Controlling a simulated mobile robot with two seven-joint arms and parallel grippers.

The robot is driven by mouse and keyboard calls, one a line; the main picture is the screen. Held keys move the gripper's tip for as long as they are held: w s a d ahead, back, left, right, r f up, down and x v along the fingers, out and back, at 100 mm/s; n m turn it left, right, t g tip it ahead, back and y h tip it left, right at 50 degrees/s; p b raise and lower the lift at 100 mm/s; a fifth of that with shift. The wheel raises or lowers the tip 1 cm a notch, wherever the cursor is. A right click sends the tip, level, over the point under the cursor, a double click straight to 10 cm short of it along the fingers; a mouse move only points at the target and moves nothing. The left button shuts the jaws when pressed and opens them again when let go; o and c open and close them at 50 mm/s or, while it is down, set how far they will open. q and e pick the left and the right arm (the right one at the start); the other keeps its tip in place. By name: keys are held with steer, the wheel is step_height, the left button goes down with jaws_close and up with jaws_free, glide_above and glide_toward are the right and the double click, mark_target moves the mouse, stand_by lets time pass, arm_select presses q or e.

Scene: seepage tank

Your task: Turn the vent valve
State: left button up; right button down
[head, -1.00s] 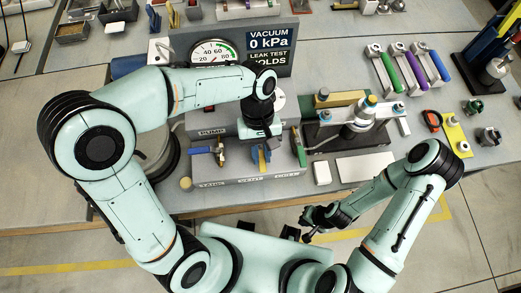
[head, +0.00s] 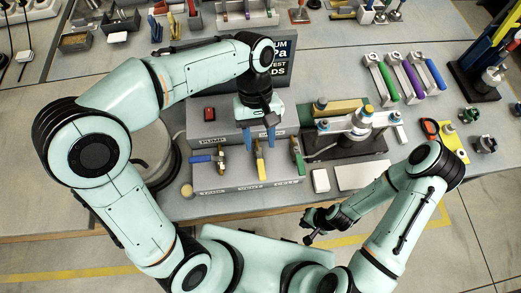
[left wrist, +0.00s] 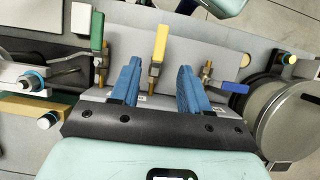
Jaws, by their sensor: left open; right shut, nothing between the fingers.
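The vent valve's yellow handle (head: 259,163) is the middle one on the grey valve box (head: 230,183), above the VENT label. It runs front to back, much like the green handle (head: 298,160) to its right. The blue handle (head: 203,158) on the left lies crosswise. My left gripper (head: 258,145) is open just behind the yellow handle. In the left wrist view its blue fingers (left wrist: 160,75) stand either side of the line of the yellow handle (left wrist: 161,42), apparently without touching. My right gripper (head: 309,239) is shut and empty, in front of the bench.
The pump box with a red switch (head: 209,113) stands behind the valve box. My left arm covers the gauge and part of the vacuum display (head: 283,62). A clamp stand (head: 350,130) is to the right. A white block (head: 321,181) and plate (head: 362,173) lie at the bench front.

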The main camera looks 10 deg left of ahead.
arm_select(q)
steer(key=v, duration=0.5)
steer(key=shift+p, duration=0.35)
